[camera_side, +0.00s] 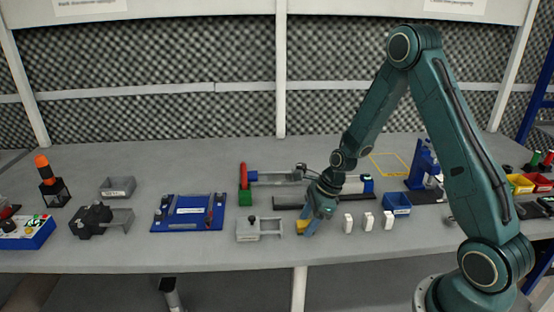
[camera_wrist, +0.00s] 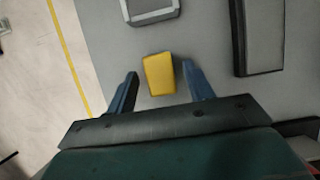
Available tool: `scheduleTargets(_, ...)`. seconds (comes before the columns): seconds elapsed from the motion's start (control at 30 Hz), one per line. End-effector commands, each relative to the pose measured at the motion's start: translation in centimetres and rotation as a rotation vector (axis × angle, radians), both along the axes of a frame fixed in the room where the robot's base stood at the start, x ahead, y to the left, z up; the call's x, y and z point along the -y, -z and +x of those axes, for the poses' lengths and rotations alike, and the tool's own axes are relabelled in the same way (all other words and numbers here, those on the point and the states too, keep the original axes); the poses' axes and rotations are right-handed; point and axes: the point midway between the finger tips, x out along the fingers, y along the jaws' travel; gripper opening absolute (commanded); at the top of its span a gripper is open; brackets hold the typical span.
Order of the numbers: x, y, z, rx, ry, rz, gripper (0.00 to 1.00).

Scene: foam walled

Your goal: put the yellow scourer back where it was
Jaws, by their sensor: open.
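The yellow scourer (camera_wrist: 158,75) is a small yellow block on the grey bench. In the wrist view it lies between the two blue fingers of my gripper (camera_wrist: 160,70), with a clear gap on the left and a narrower one on the right. My gripper is open and holds nothing. In the side view my gripper (camera_side: 308,224) points down near the bench's front edge, and a bit of yellow shows at its fingers. A yellow rectangular outline (camera_side: 388,164) lies empty on the bench further back, right of my wrist.
A grey fixture (camera_side: 260,228) stands left of my gripper; several white blocks (camera_side: 368,221) stand to its right. A blue bin (camera_side: 397,203) is beyond them. A long dark-edged unit (camera_wrist: 258,37) lies behind. The bench's front edge is close.

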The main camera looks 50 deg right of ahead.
Motion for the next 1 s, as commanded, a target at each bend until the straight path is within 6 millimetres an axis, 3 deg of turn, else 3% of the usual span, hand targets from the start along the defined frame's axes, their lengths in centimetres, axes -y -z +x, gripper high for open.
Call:
scheduleTargets(0.27, 0.7, -2.3, -0.6, 0.003, 0.002, -0.002, 0.52)
scheduleTargets(0.8, 2.7, -9.0, -2.6, 0.004, 0.002, -0.001, 0.52)
scheduleTargets(1.0, 3.1, -10.5, -3.1, 0.001, 0.001, -0.001, 0.52)
